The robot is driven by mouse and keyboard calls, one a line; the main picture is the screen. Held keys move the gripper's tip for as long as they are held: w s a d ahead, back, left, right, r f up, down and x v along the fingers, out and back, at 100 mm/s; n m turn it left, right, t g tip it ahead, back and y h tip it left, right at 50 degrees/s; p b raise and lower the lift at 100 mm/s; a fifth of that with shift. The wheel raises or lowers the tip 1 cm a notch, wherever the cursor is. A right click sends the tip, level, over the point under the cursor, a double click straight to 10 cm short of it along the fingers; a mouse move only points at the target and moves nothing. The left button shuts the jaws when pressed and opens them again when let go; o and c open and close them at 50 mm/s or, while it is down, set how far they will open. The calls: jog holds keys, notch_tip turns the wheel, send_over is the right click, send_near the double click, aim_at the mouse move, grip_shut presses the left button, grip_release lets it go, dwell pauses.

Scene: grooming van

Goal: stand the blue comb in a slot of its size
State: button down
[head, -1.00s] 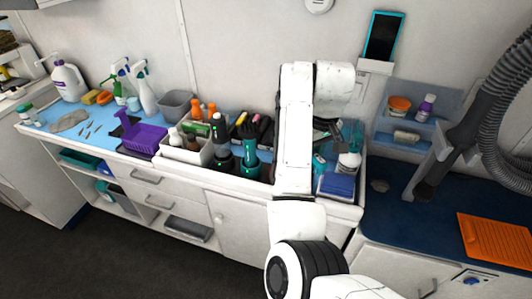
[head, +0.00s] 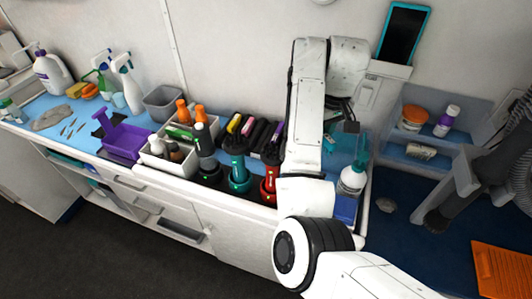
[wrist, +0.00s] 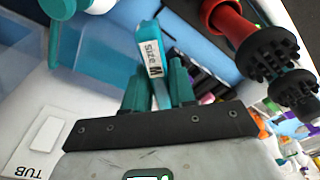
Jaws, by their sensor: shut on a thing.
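The blue comb (wrist: 151,48) shows in the wrist view as a teal-blue bar with a white "Size M" label. It sticks out from between the teal fingers of my gripper (wrist: 157,85), which is shut on it. A dark rack (head: 262,130) with several coloured pieces stands against the wall, left of my arm. I cannot tell its slot sizes.
A translucent blue bin (head: 352,145) and a white-and-teal spray bottle (head: 352,180) are below my gripper. A green-based tool (head: 238,172) and a red one (head: 270,178) stand before the rack. A wall-mounted screen (head: 403,35) is at upper right.

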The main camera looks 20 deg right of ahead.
jog(key=shift+w+f, duration=0.1)
jog(key=shift+f, duration=0.25)
notch_tip(320, 180, down, 17)
jog(key=shift+f+b, duration=0.1)
jog(key=shift+b, duration=0.75)
jog(key=c, duration=1.2)
grip_release()
jog(key=shift+f, duration=0.1)
